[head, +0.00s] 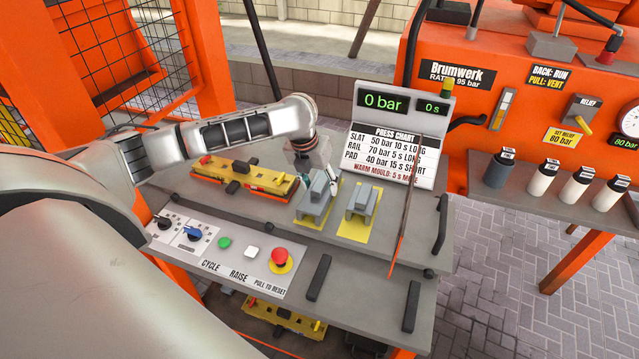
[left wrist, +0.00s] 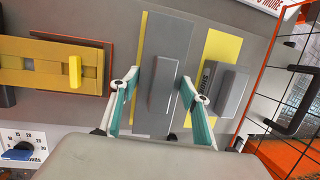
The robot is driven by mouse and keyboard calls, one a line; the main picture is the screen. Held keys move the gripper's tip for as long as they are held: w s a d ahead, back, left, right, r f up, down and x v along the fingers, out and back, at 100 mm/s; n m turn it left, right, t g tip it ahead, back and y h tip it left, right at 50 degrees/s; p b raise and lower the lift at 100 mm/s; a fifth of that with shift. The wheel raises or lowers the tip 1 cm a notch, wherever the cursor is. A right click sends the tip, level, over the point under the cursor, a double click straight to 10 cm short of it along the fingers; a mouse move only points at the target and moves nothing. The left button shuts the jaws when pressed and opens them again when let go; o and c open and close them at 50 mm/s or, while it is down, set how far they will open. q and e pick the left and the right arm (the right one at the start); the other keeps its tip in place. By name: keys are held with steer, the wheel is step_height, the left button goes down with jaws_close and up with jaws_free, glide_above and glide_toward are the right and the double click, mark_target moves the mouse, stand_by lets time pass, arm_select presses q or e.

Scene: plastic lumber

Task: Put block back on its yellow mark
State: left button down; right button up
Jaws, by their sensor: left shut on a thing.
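My left gripper (head: 318,182) is shut on the raised handle of a grey block (head: 312,208). In the left wrist view the block's long flat base (left wrist: 178,42) lies between and beneath my fingers (left wrist: 160,85). Its yellow mark (head: 309,222) shows as a strip along the block's left side in the left wrist view (left wrist: 138,62). The block covers the rest of the mark; I cannot tell whether it touches the table or hangs just above. My right gripper is not in view.
A second grey block (head: 361,203), labelled SHORT, stands on another yellow mark (head: 355,229) close at right. A yellow-and-orange mould (head: 243,178) lies at left. The press chart sign (head: 395,150) stands behind. A red emergency button (head: 279,257) is in front.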

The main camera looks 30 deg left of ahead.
arm_select(q)
steer(key=shift+r, duration=0.1)
steer(key=c, duration=1)
jaws_free()
steer(key=o, duration=0.4)
steer(key=shift+r, duration=3.45)
